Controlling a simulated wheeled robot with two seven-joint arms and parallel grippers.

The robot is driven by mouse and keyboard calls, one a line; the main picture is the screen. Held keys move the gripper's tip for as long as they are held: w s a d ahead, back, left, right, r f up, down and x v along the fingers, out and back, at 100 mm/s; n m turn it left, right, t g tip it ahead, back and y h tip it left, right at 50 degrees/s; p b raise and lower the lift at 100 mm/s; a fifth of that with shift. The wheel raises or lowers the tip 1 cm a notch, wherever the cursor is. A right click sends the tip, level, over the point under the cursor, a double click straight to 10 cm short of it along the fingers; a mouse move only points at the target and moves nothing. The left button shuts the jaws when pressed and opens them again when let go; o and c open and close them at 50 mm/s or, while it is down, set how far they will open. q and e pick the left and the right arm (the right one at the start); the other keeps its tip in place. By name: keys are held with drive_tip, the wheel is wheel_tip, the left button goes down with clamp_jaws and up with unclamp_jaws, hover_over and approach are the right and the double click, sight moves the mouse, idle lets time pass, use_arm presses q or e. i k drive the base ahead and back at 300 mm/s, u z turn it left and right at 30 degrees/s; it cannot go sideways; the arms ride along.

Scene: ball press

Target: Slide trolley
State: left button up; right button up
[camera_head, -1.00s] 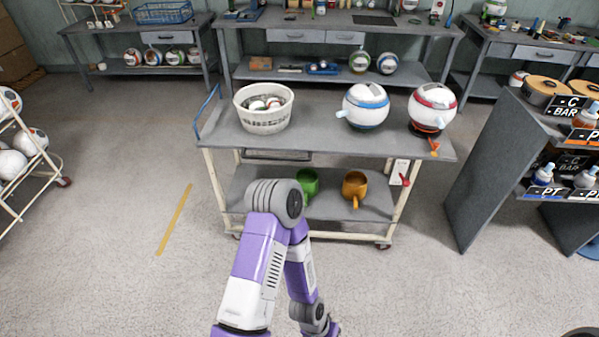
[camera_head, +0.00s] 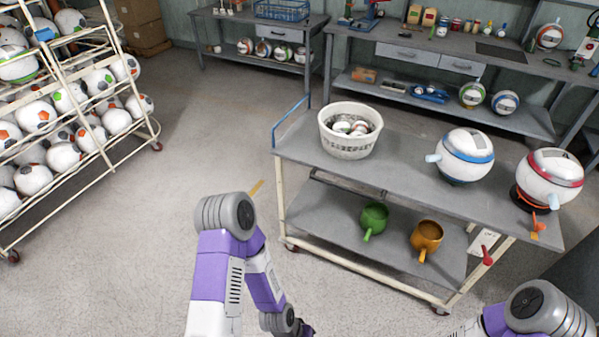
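The trolley (camera_head: 400,180) has a grey top, a lower shelf (camera_head: 330,215), cream legs and small wheels. It stands in the centre right of the head view, angled away to the right. Its blue handle (camera_head: 291,120) rises at the far left end. On the top are a white bucket (camera_head: 349,142) of balls, a blue-striped white machine (camera_head: 463,158) and a red-striped one (camera_head: 550,180). Green (camera_head: 374,217) and orange (camera_head: 426,235) mugs sit on the lower shelf. Both my arms are bent, apart from the handle; neither gripper shows in the frame.
A rack (camera_head: 85,140) full of balls stands at the left. Workbenches (camera_head: 400,55) line the back wall, with several balls beneath. Cardboard boxes (camera_head: 143,25) are in the back corner.

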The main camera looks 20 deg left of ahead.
sight(396, 166)
drive_tip(key=u, duration=0.2)
drive_tip(key=i, duration=1.05)
drive_tip(key=z, duration=0.3)
